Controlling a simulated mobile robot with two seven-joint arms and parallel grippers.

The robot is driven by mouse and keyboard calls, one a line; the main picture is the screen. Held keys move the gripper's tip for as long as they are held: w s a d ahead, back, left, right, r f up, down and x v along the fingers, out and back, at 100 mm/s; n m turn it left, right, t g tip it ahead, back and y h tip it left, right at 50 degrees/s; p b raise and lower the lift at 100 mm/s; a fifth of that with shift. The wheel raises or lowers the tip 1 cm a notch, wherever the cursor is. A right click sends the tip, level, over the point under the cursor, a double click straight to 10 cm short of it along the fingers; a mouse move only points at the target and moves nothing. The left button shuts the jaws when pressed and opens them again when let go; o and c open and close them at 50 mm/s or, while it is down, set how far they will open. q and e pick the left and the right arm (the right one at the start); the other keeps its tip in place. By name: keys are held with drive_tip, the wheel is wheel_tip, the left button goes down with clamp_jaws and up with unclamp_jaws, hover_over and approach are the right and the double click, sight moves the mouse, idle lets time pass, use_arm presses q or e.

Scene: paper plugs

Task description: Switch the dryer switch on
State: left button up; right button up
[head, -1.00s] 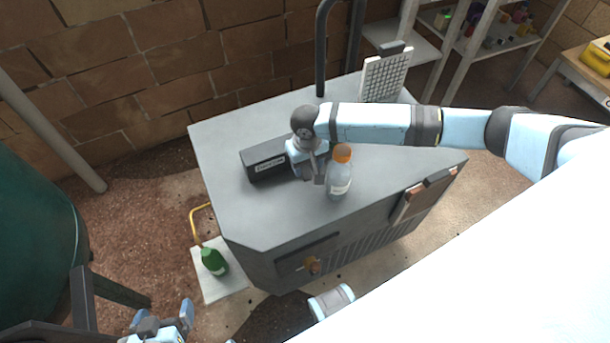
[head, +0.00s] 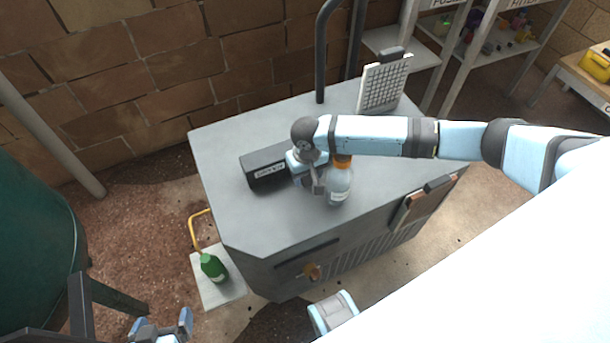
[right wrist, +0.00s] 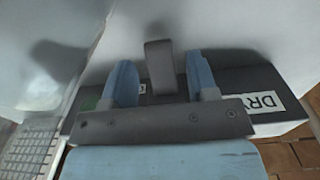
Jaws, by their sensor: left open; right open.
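The dryer switch is a black box (head: 266,165) with a white label on top of the grey cabinet. In the right wrist view, the box (right wrist: 235,80) has a label starting "DRY", and a grey lever (right wrist: 160,66) stands up from it. My right gripper (head: 314,188) is at the box's right end. Its open fingers (right wrist: 161,82) are on either side of the lever, with gaps showing; contact cannot be told. The lever is hidden by my gripper in the head view. My left gripper (head: 165,328) is open and empty at the bottom left, away from the cabinet.
A clear bottle with an orange cap (head: 340,187) stands close beside my right gripper. A white grid panel (head: 384,84) and a dark pipe (head: 322,55) stand at the cabinet's back. A green bottle (head: 212,267) is by the cabinet's left foot. The cabinet's front top (head: 270,228) is clear.

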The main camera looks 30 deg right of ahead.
drive_tip(key=shift+f, duration=1.15)
drive_tip(key=shift+s, duration=0.1)
drive_tip(key=c, duration=0.6)
